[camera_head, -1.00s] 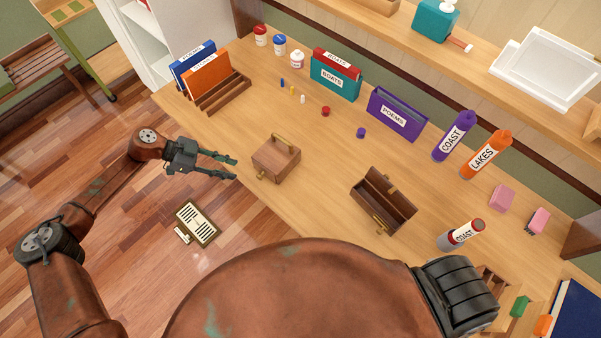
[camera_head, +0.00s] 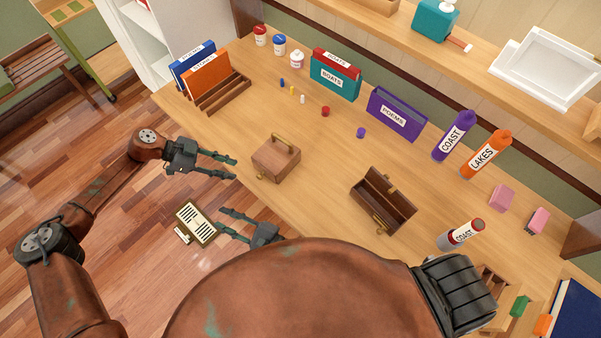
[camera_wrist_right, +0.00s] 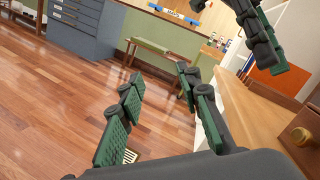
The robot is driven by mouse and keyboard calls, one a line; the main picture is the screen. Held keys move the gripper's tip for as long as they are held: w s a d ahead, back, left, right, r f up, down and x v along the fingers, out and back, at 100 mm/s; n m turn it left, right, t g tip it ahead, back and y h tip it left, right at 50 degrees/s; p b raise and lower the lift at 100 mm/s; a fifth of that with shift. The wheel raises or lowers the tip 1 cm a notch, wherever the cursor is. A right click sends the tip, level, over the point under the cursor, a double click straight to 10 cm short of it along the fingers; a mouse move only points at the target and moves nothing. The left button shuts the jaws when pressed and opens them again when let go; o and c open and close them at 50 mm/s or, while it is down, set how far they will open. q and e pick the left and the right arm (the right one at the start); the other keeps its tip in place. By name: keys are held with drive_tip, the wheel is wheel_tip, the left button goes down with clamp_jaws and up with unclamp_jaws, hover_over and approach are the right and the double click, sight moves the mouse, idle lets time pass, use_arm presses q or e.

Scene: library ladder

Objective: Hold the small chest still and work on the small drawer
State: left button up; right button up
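The small chest (camera_head: 275,161) is a brown wooden box with a brass handle on top, standing on the desk near its front edge. The small drawer is on its front side, with a brass knob (camera_head: 260,176); it looks shut. A brass knob on wood also shows at the right edge of the right wrist view (camera_wrist_right: 300,136). My left gripper (camera_head: 235,168) is open and empty, left of the chest and apart from it. My right gripper (camera_head: 222,219) is open and empty, below and left of the chest, beyond the desk edge; its spread fingers fill the wrist view (camera_wrist_right: 160,75).
An open brown box (camera_head: 372,214) stands right of the chest. Purple, orange and grey bottles (camera_head: 454,137) stand farther right. Book racks (camera_head: 224,94), jars and small coloured pieces line the back. Desk space around the chest is clear.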

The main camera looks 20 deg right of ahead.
wheel_tip(320, 180, up, 4)
drive_tip(key=d+m+t, duration=0.1)
drive_tip(key=m, duration=0.1)
drive_tip(key=m+t+h, duration=0.4)
drive_tip(key=m+h, duration=1)
approach(291, 150)
drive_tip(key=shift+w+f, duration=0.25)
drive_tip(key=shift+w, duration=0.1)
drive_tip(key=shift+w+d+m, duration=0.15)
drive_tip(key=shift+m, duration=0.15)
drive_tip(key=shift+w, duration=0.35)
drive_tip(key=w, duration=0.6)
drive_tip(key=shift+w, duration=0.35)
clamp_jaws()
